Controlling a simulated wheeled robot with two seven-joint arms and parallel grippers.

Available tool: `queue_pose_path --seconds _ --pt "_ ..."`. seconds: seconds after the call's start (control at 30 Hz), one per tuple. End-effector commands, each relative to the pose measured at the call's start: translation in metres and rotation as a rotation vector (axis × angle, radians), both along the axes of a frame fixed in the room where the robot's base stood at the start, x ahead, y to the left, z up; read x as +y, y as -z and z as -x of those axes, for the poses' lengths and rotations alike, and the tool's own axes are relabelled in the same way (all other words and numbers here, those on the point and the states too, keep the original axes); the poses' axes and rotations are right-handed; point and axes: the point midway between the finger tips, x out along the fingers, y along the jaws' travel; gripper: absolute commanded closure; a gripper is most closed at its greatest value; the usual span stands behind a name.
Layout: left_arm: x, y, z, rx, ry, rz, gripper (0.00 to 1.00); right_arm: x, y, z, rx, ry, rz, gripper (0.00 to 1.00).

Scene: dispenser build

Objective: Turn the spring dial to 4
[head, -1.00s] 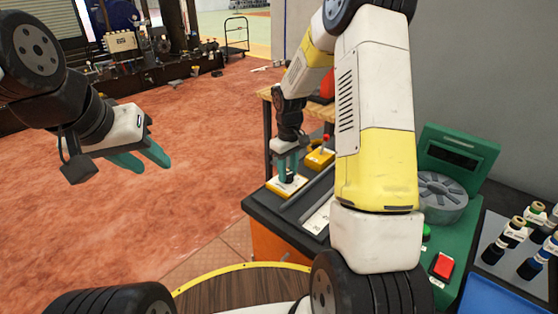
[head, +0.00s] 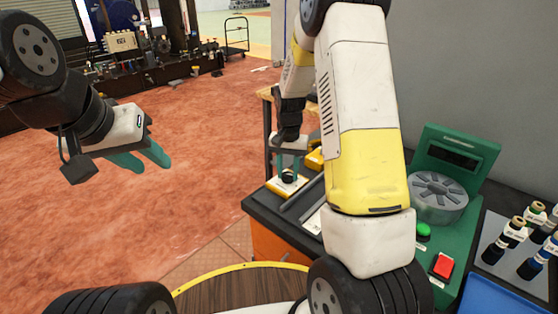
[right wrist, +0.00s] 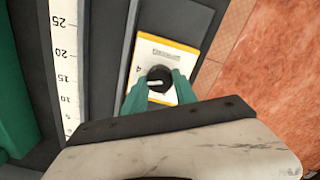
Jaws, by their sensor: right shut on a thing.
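The spring dial is a black round knob (head: 288,176) on a yellow-edged white plate (head: 285,189), at the near left corner of the dark bench. My right gripper (head: 289,172) points down and is shut on the knob, one teal finger on each side. In the right wrist view the knob (right wrist: 160,79) sits between the fingertips, with a pale pointer mark on it. The plate (right wrist: 175,58) there shows a small mark like a 4 left of the knob; the other markings are hidden or too small. My left gripper (head: 141,161) is open and empty over the floor.
A white number scale (right wrist: 66,70) lies beside a dark rail near the dial. A green machine with a grey slotted drum (head: 437,196), green button (head: 423,231) and red button (head: 442,266) stands right. Several bottles (head: 508,236) stand farther right.

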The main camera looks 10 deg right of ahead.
Motion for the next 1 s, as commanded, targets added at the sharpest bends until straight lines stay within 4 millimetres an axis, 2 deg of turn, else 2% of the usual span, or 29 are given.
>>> queue_pose_path --seconds 0.43,1.0 --pt "0.0 0.0 0.0 0.0 0.0 0.0 0.64 0.0001 -0.0003 -0.0014 -0.004 0.275 0.0 1.0" --pt "0.0 0.0 0.0 0.0 0.0 0.0 0.64 0.0001 -0.0004 -0.0016 -0.005 0.337 -0.001 1.0"
